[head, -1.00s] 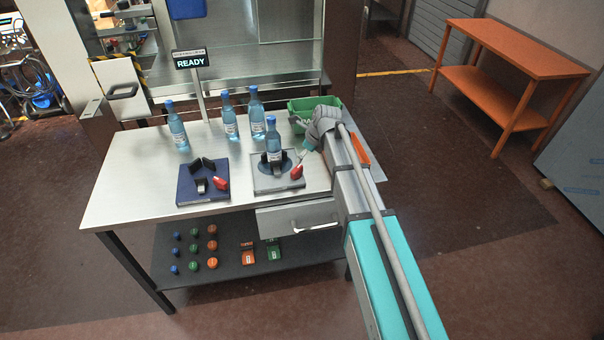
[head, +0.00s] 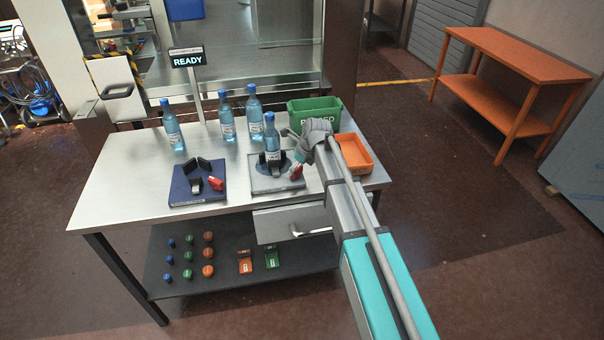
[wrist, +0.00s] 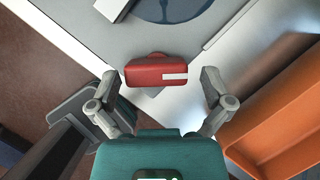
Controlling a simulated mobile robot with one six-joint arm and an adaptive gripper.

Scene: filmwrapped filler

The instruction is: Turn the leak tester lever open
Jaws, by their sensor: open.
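A grey fixture (head: 263,184) on the steel table holds a blue bottle (head: 271,143) upright between black jaws, with a red-handled lever (head: 296,172) at its right front corner. A blue fixture (head: 183,195) to its left has black jaws with no bottle and its own red lever (head: 216,183). I cannot read which is labelled leak tester. My gripper (head: 303,156) is just above and behind the grey fixture's lever. In the wrist view my gripper (wrist: 161,84) is open, its fingers either side of the red handle (wrist: 150,72), not visibly touching it.
A green bin (head: 314,108) and an orange tray (head: 356,153) stand right of the fixtures, close to my arm. Several blue bottles, one at the left (head: 172,128), stand behind. A READY sign (head: 187,60) rises at the back. A drawer (head: 292,221) sits under the table edge.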

